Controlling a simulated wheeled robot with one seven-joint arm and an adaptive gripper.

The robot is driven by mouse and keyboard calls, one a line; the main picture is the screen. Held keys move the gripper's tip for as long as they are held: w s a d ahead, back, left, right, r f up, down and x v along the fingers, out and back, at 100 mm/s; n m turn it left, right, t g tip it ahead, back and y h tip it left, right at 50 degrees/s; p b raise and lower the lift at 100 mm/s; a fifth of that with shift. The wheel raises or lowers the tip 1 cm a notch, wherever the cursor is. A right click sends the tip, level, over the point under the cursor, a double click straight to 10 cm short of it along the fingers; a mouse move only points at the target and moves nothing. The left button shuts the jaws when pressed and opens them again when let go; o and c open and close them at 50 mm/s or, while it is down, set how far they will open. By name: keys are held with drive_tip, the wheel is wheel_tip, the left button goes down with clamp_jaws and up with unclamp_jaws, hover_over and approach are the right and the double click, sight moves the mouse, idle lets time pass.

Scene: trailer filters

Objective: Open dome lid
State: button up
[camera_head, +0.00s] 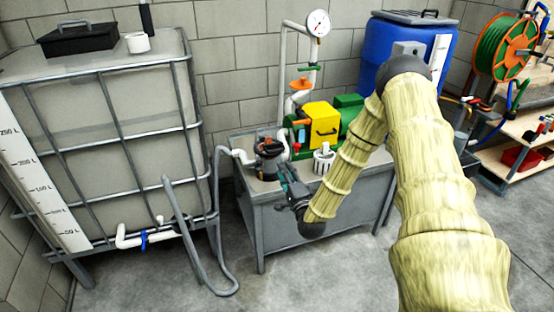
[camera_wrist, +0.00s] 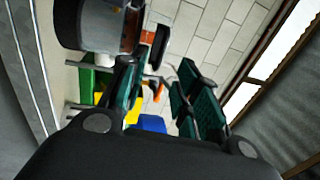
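A dark round filter pot (camera_head: 268,165) with an orange-brown top part stands at the left of the grey bench. I take its top (camera_head: 268,146) as the dome lid; its exact shape is too small to tell. My gripper (camera_head: 288,187) is at the bench's front edge, just below and right of the pot. In the wrist view my gripper (camera_wrist: 160,94) is open, with nothing seen between its green-padded fingers. The pot (camera_wrist: 88,25) shows at the upper left there, with an orange-brown band and a dark knob-like part (camera_wrist: 160,45) beside the left finger. Contact cannot be told.
A yellow cover (camera_head: 322,124) and green pump (camera_head: 350,108) stand behind on the bench (camera_head: 262,210). A white ribbed part (camera_head: 323,162) is right of the pot. A caged tank (camera_head: 110,125) and grey hose (camera_head: 222,240) are at left, a blue barrel (camera_head: 385,48) behind.

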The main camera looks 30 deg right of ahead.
sight(276, 151)
drive_tip(key=x, duration=1)
drive_tip(key=shift+w+d+r, duration=0.15)
drive_tip(key=shift+w+d, duration=0.05)
drive_tip(key=shift+w, duration=0.15)
drive_tip(key=shift+c, duration=0.2)
clamp_jaws()
